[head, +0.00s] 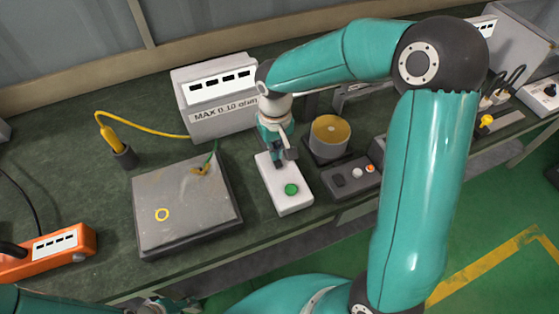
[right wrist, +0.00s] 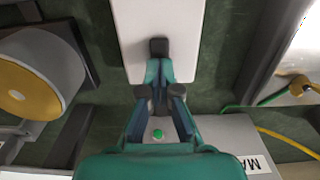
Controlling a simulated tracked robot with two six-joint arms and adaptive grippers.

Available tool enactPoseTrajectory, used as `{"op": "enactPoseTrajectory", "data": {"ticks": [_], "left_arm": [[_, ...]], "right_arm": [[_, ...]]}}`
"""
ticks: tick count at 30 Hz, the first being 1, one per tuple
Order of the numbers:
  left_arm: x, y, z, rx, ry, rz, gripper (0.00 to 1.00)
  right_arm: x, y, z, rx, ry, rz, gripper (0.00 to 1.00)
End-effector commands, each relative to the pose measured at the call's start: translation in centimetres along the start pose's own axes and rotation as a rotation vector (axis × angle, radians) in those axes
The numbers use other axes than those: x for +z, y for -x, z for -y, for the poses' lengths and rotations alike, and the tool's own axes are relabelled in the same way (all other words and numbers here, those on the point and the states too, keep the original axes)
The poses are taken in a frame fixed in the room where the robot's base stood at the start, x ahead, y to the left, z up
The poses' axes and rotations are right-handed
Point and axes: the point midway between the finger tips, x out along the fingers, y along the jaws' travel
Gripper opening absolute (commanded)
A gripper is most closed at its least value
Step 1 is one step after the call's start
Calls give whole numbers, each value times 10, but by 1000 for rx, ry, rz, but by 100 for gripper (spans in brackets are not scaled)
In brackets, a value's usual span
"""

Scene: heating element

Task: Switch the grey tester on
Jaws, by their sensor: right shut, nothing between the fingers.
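A grey tester box (head: 213,103) with a white display strip and a "MAX 0.10" label stands at the back of the bench. Its labelled edge (right wrist: 245,160) shows at lower right in the right wrist view. My right gripper (head: 282,158) is shut and empty, pointing down over the far half of a white box with a green button (head: 291,189). In the right wrist view its closed tips (right wrist: 158,47) overlap the white box (right wrist: 188,18); contact cannot be told. The green button is outside that view. Part of my left gripper (head: 168,305) shows at the bottom edge; its fingers are unclear.
A grey metal plate block (head: 185,208) lies left of the white box. An orange box (head: 50,252) is at far left. A yellow cable (head: 150,130) crosses behind.

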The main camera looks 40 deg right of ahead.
Motion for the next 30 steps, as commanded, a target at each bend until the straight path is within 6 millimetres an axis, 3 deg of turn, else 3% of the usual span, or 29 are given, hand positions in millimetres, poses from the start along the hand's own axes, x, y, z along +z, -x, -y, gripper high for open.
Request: {"op": "enactPoseTrajectory", "data": {"ticks": [19,30], "left_arm": [[0,-6,2,0,0,0,40],[0,12,-4,0,0,0,40]], "right_arm": [[1,-8,0,0,0,2,0],[0,19,0,0,0,1,0]]}}
